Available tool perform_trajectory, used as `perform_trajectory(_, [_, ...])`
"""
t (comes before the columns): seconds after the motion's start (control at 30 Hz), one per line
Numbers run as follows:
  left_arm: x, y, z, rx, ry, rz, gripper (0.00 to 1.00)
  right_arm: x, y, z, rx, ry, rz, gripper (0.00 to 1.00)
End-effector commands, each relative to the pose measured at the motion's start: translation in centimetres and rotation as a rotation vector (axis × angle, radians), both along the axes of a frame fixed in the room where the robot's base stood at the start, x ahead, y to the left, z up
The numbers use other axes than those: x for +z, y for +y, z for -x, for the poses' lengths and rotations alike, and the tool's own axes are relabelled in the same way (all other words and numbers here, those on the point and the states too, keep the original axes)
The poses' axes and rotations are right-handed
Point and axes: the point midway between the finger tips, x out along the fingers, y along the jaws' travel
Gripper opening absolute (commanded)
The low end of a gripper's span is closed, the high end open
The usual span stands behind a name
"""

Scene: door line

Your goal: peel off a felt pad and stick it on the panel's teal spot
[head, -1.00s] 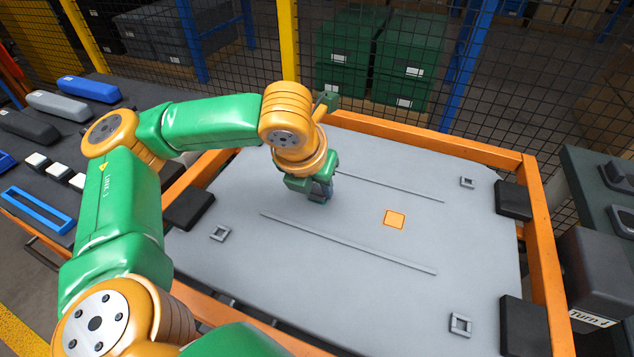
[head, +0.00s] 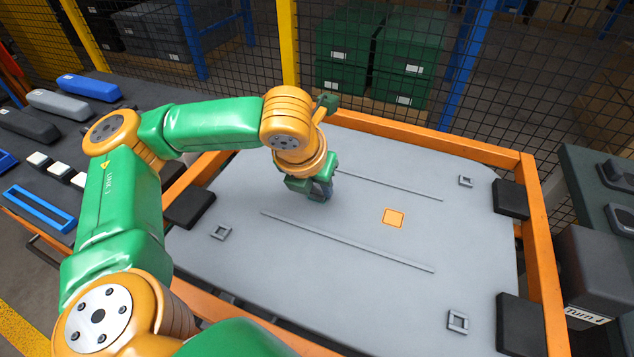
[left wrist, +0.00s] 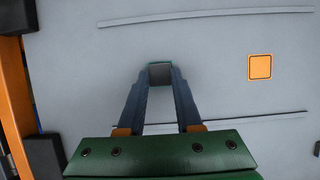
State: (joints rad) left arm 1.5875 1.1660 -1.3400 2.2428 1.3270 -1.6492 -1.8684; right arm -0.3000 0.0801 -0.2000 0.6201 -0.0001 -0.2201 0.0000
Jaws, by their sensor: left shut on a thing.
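The grey panel (head: 240,265) lies flat in an orange frame. My left gripper (head: 319,197) points down at its left-middle part, low over the surface. In the left wrist view, the left gripper's fingers (left wrist: 160,78) are shut on a small grey felt pad (left wrist: 160,73). A thin teal edge, seemingly of the teal spot (left wrist: 160,63), shows along the pad's far side; the rest of the spot is hidden. I cannot tell whether the pad touches the panel. An orange square (head: 393,217) lies to the right of the gripper. My right gripper is not in view.
Two thin ridges (head: 345,241) and small square brackets (head: 458,321) stand on the panel. Black clamps (head: 513,199) sit at its edges. The left bench holds white-topped blocks (head: 58,170), a blue tray (head: 38,208) and long cases (head: 90,88). A wire fence stands behind.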

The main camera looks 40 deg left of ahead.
Motion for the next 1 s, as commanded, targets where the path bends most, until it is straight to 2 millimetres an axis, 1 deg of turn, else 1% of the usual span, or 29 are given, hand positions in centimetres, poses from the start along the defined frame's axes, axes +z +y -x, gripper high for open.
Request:
perform_trajectory(0.37, [-0.1,0.0,0.0,0.000,0.002,0.000,0.00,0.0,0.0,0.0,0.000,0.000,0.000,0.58])
perform_trajectory(0.4, [-0.1,0.0,0.0,0.000,0.002,0.000,0.39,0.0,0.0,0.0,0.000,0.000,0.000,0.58])
perform_trajectory(0.47, [-0.1,0.0,0.0,0.000,0.002,0.000,0.55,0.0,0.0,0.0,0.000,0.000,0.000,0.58])
perform_trajectory(0.5, [-0.1,0.0,0.0,0.000,0.002,0.000,0.66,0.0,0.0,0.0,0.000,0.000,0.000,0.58])
perform_trajectory(0.53, [-0.1,0.0,0.0,0.000,0.002,0.000,0.69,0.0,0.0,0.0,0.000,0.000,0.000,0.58])
perform_trajectory(0.77, [-0.1,0.0,0.0,0.000,0.001,0.000,0.69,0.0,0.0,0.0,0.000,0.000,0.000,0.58])
perform_trajectory(0.83, [0.3,-0.1,0.1,0.000,0.000,0.001,0.69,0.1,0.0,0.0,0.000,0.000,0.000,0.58])
perform_trajectory(0.87, [0.7,-0.1,0.3,0.000,0.000,0.001,0.69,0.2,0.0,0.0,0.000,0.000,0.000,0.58])
perform_trajectory(1.0, [3.6,-0.4,1.4,-0.001,-0.004,0.002,0.69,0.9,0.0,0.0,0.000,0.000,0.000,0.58])
